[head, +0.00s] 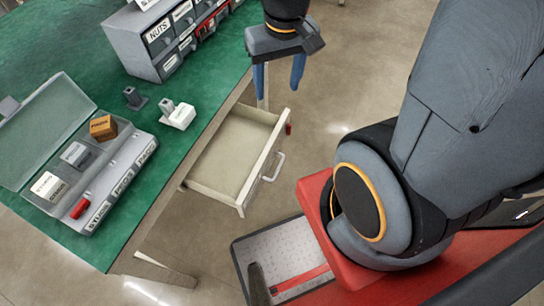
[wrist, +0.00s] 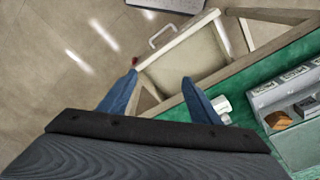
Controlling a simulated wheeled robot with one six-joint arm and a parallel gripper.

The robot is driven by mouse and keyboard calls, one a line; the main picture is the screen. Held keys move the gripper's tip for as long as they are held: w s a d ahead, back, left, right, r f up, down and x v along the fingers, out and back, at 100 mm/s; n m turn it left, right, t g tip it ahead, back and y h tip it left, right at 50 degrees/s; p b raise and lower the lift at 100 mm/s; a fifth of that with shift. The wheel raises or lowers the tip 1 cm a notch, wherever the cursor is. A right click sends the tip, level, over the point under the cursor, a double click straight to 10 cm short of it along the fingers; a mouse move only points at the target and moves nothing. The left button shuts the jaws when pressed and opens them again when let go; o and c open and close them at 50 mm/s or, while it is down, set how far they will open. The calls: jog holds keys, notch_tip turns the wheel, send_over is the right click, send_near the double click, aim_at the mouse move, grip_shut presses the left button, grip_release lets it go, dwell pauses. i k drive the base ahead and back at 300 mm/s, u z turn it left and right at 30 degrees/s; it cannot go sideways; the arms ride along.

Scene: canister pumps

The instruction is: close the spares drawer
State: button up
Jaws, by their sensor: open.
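The spares drawer (head: 233,157) is a cream, empty-looking drawer pulled out from under the green-topped workbench. Its front panel (head: 262,167) carries a pale bar handle (head: 275,167). My gripper (head: 280,90) is open, with blue fingers pointing down, above the far end of the drawer and apart from the handle. In the wrist view the drawer (wrist: 187,62) lies beyond my two spread fingers (wrist: 158,84), and its handle (wrist: 163,31) faces the open floor. Nothing is between the fingers.
On the green bench (head: 75,235) stand an open compartment case (head: 108,180), small blocks and a grey labelled drawer cabinet (head: 133,52). A grey tray (head: 245,262) is low in front of the drawer. The floor beyond the handle (head: 335,105) is clear.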

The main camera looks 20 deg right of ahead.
aim_at(232, 169)
jog(key=u, duration=0.3)
jog(key=k, duration=1)
